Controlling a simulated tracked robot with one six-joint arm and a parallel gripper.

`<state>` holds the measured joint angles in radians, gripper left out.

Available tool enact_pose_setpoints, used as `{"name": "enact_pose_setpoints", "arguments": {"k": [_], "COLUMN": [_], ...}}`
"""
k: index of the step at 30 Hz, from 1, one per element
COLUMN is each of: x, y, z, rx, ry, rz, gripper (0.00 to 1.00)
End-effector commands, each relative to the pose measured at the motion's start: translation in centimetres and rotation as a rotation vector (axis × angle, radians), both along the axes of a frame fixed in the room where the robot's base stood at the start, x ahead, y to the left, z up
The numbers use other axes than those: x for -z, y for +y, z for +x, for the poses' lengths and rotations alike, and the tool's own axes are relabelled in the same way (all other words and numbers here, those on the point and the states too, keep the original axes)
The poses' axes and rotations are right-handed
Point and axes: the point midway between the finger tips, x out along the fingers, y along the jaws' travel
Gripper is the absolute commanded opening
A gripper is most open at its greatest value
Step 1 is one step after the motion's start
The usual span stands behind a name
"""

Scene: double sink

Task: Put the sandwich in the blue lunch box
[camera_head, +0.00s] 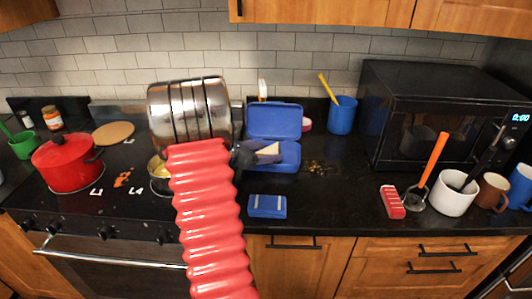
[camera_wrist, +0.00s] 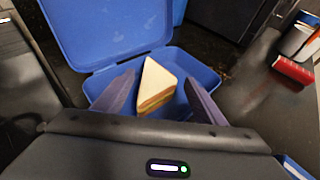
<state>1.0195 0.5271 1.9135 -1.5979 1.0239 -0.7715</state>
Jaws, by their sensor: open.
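The blue lunch box (camera_head: 274,120) stands open on the dark counter near the wall, its lid raised at the back. Its rim and lid (camera_wrist: 110,32) also show in the wrist view. The sandwich (camera_wrist: 155,85), a pale triangular wedge with layered filling, is inside the box's tray; it also shows in the head view (camera_head: 268,150). My gripper (camera_wrist: 160,88) is open above the tray, one finger on each side of the sandwich, with visible gaps. In the head view my gripper (camera_head: 245,156) is at the box's left side, partly hidden behind my arm.
A small blue block (camera_head: 267,207) lies near the counter's front edge. A stove with a red pot (camera_head: 68,162) is on the left. A blue cup (camera_head: 342,114), black microwave (camera_head: 440,115), red-and-white item (camera_head: 392,202) and white mug (camera_head: 454,192) are to the right. Counter right of the box is mostly clear.

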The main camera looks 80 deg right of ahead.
Motion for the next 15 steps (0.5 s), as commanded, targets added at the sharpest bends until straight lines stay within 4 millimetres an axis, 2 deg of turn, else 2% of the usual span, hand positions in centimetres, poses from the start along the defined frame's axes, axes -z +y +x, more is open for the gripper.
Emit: {"name": "enact_pose_setpoints", "arguments": {"k": [5,15], "x": [-0.7,-2.8], "y": [1.3,5.6], "z": [1.0,4.2], "rx": [-0.003,-0.004], "ry": [-0.001,0.0], "rz": [-0.001,0.0], "gripper": [0.65,0.65]}}
